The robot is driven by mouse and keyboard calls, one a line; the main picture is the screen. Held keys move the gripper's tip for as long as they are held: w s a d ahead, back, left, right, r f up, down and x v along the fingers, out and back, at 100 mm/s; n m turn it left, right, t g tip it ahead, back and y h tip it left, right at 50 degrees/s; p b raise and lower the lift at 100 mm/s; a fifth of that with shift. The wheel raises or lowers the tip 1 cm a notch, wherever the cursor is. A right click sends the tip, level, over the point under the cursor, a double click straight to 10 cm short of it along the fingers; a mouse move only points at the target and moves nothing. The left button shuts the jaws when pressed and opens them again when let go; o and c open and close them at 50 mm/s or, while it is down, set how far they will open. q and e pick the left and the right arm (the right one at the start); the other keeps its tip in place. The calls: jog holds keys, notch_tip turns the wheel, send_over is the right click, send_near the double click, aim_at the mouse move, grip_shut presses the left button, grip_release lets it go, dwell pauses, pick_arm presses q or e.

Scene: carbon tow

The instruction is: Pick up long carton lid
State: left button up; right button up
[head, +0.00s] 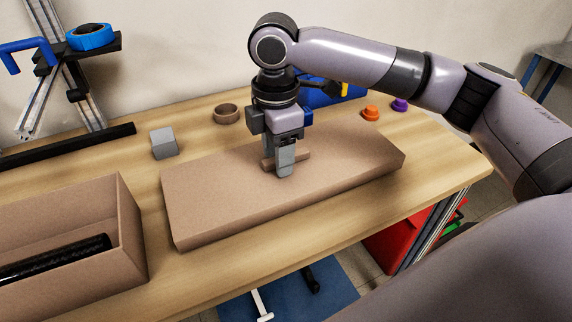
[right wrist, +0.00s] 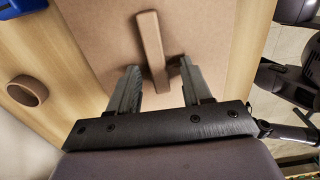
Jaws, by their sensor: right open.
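The long carton lid (head: 340,165) is a brown cardboard cover lying flat on the wooden table. A raised bar-shaped handle (head: 300,155) sits on its top; it also shows in the right wrist view (right wrist: 151,45). My right gripper (head: 285,170) points down over the lid at the handle. In the right wrist view, my right gripper (right wrist: 156,85) is open, with one finger on each side of the handle's near end. I cannot tell whether the fingers touch the lid. An open carton (head: 125,230) stands at the left with a black tube (head: 55,258) inside. My left gripper is not in view.
On the table (head: 215,272) behind the lid are a grey block (head: 164,143), a brown ring (head: 227,114), an orange piece (head: 370,113), a purple piece (head: 400,104) and a blue object (head: 330,95). A frame with blue tape (head: 90,37) stands at the back left.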

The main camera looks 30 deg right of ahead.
grip_shut()
jog(key=shift+r, duration=0.1)
